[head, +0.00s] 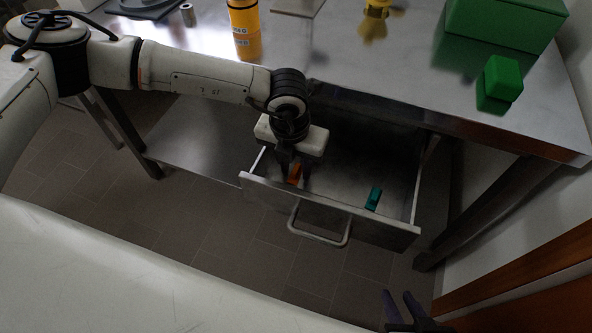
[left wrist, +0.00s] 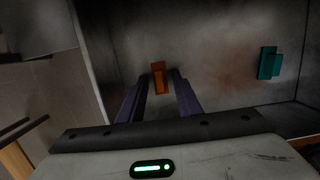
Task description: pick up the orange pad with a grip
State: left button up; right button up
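The orange pad (head: 295,173) is in the open drawer (head: 330,206), near its left end. It also shows in the left wrist view (left wrist: 158,78), with a raised grip on it. My left gripper (head: 291,171) reaches down into the drawer over the pad and hides part of it. In the left wrist view its two dark fingers (left wrist: 160,90) are apart, one to each side of the pad, with gaps visible. Whether they touch it cannot be told. My right gripper (head: 405,308) is at the lower right, its fingers apart and empty, outside the drawer.
A teal pad (head: 373,198) lies in the drawer to the right and also shows in the left wrist view (left wrist: 269,63). The drawer has a handle (head: 320,228) in front. On the metal table (head: 400,70) above stand a yellow container (head: 243,17), green blocks (head: 503,79) and a small metal cylinder (head: 187,14).

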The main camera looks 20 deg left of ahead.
pick_arm(q)
grip_shut()
jog(key=shift+r, duration=0.15)
